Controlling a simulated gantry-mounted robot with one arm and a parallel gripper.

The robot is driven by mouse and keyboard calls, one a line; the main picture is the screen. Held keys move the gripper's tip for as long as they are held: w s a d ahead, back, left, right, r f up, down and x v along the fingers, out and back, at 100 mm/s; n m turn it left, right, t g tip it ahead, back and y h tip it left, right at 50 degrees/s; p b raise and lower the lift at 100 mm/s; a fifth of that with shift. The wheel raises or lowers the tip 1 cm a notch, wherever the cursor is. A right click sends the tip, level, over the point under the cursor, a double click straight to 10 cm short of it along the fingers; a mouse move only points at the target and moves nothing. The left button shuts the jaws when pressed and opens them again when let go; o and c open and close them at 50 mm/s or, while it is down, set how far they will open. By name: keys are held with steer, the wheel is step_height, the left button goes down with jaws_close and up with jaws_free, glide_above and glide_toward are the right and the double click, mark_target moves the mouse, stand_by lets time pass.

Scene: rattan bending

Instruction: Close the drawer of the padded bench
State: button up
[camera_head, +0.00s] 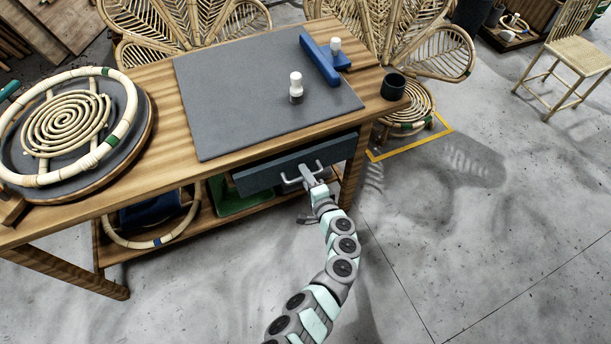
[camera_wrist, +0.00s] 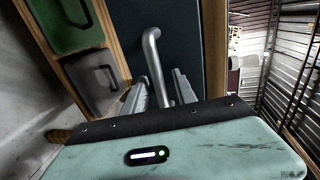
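The padded bench has a wooden top (camera_head: 178,136) with a dark grey pad (camera_head: 250,90). Its drawer (camera_head: 258,179) has a dark blue-grey front below the bench's front edge; I cannot tell exactly how far it stands out. A grey metal U-shaped handle (camera_head: 290,181) is on that front. My gripper (camera_head: 308,176) is at the handle, reaching from the front. In the wrist view the handle (camera_wrist: 153,52) runs between the two fingers of my gripper (camera_wrist: 160,84), which stand apart on either side of it. The dark drawer front (camera_wrist: 187,40) fills the space behind. Finger contact with the handle is not clear.
A white-capped bottle (camera_head: 296,90), a blue tool (camera_head: 320,60) and a black cup (camera_head: 393,86) stand on the bench. A rattan ring (camera_head: 130,110) lies at the left. A green bin (camera_head: 228,200) sits on the lower shelf. The floor in front is clear.

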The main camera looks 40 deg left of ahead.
jaws_close()
stand_by(1.2)
